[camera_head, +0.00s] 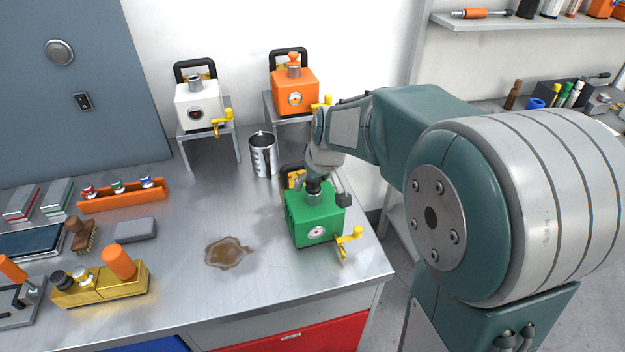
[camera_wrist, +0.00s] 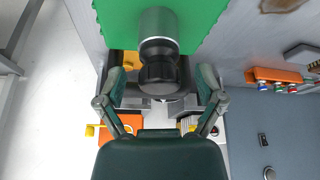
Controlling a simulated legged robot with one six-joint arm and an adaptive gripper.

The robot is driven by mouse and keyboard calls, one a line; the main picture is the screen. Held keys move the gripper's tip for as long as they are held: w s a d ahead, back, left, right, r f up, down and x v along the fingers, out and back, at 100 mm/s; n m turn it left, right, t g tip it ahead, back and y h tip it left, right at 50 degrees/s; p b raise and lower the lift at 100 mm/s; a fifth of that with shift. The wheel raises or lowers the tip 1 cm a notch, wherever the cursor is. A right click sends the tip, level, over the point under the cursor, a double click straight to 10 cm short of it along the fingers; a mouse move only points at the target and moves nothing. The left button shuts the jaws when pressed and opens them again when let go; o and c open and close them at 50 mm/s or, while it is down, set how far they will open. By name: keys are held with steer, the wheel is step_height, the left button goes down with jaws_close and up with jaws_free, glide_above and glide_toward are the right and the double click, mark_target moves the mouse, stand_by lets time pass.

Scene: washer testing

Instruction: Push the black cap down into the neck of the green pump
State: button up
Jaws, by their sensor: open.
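The green pump (camera_head: 312,222) stands on the metal bench near its right front corner, with a yellow tap on its right side. Its grey metal neck (camera_wrist: 158,24) points up from the top. The black cap (camera_wrist: 160,68) sits at the mouth of the neck, in line with it; how deep it is seated I cannot tell. It also shows small and dark in the head view (camera_head: 314,186), partly hidden by my gripper. My gripper (camera_wrist: 162,80) is open over the pump, one finger on each side of the cap, with gaps between fingers and cap in the wrist view.
A metal cup (camera_head: 263,156) stands behind the pump. White (camera_head: 197,108) and orange (camera_head: 296,92) pumps stand on raised stands at the back. A brown spill (camera_head: 228,252) lies left of the green pump. An orange rack (camera_head: 123,195) and a gold block (camera_head: 98,288) are further left.

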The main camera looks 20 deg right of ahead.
steer(key=v, duration=1.1)
steer(key=shift+s+r, duration=0.2)
steer(key=shift+r, duration=0.1)
steer(key=s+a+f+m+t+h, duration=0.1)
steer(key=s+f+m, duration=0.1)
steer(key=s, duration=1.7)
steer(key=shift+s+f+m, duration=0.35)
steer(key=shift+s+m, duration=0.05)
steer(key=shift+m, duration=0.1)
